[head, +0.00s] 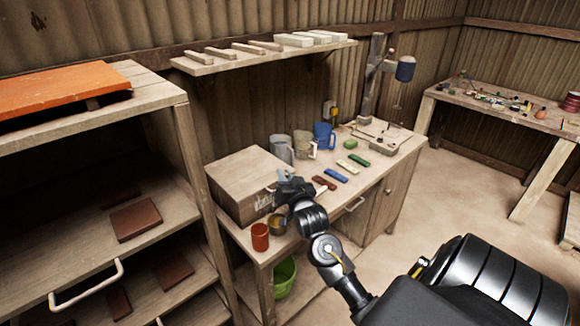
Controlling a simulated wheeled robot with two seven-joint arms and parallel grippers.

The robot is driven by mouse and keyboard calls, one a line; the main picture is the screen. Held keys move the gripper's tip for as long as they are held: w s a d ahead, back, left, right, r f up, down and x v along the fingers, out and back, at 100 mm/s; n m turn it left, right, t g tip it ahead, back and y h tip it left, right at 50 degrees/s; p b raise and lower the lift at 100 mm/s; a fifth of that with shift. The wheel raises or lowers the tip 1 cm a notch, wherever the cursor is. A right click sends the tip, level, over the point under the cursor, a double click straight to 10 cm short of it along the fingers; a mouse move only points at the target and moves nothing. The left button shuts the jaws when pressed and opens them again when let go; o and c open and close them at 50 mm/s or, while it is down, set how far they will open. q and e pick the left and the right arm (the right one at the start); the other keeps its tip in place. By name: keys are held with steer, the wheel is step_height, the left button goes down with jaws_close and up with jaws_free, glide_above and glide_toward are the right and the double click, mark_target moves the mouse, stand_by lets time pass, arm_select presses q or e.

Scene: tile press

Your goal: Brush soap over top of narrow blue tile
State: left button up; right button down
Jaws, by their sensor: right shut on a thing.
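The narrow blue tile (336,175) lies flat on the workbench, in a row with a green tile (359,160), a cream tile (347,166) and a dark red tile (325,182). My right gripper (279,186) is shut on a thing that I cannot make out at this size. The gripper is left of the tile row, in front of the cardboard box and above a small metal pot (277,223) with yellowish contents. I cannot tell whether the held thing is a brush or touches the pot. My left gripper is out of view.
A cardboard box (246,172) and an orange-red cup (260,237) stand at the bench's left. Grey jugs (281,149), a blue mug (324,136) and a green block (350,145) are behind the tiles. A post stand (374,80) rises at the back right.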

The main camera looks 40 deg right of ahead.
step_height(320, 180, down, 6)
steer(key=d+b, duration=0.2)
steer(key=b, duration=0.4)
steer(key=shift+m, duration=0.3)
steer(key=shift+r, duration=0.1)
steer(key=shift+f+b, duration=0.45)
steer(key=shift+f, duration=0.2)
stand_by(1.5)
step_height(320, 180, up, 7)
steer(key=p, duration=0.7)
steer(key=shift+w, duration=0.1)
stand_by(0.7)
